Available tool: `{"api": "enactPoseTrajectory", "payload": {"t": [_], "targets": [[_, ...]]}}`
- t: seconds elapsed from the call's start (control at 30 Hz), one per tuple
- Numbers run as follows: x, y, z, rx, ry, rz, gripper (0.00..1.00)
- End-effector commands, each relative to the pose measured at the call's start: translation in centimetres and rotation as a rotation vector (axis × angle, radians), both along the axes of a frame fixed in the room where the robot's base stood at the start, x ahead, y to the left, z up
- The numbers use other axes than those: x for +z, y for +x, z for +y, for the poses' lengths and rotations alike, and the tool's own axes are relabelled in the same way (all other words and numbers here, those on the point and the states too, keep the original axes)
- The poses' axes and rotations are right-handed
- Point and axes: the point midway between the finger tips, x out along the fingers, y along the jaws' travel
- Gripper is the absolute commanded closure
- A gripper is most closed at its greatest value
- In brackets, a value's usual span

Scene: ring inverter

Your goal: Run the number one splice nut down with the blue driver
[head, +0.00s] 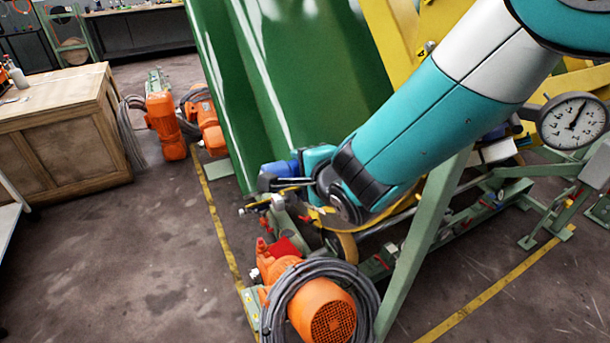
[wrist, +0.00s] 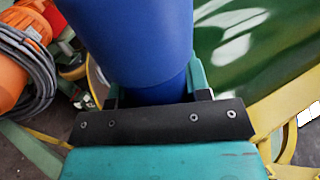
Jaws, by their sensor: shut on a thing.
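My gripper (wrist: 156,88) is shut on the blue driver (wrist: 140,35), whose thick body fills the upper middle of the wrist view. In the head view the blue driver (head: 279,169) shows as a small blue part left of my gripper (head: 304,165), beside the big green panel. The driver's working end is hidden in the wrist view and too small to make out in the head view. I cannot pick out the number one splice nut in either view.
An orange motor (head: 322,310) with coiled grey cable stands below my gripper, near a green frame leg (head: 424,245). A dial gauge (head: 573,121) is at right. A wooden cabinet (head: 60,135) stands at left.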

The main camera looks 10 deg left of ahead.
Motion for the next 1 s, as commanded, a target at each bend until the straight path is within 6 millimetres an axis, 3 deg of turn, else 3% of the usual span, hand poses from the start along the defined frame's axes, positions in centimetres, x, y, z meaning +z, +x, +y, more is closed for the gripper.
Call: {"api": "enactPoseTrajectory", "payload": {"t": [0.6,1.0], "targets": [[-0.4,-0.2,0.1,0.011,-0.032,-0.031,0.87],[-0.1,1.9,-3.0,0.008,-0.033,-0.028,0.87]]}}
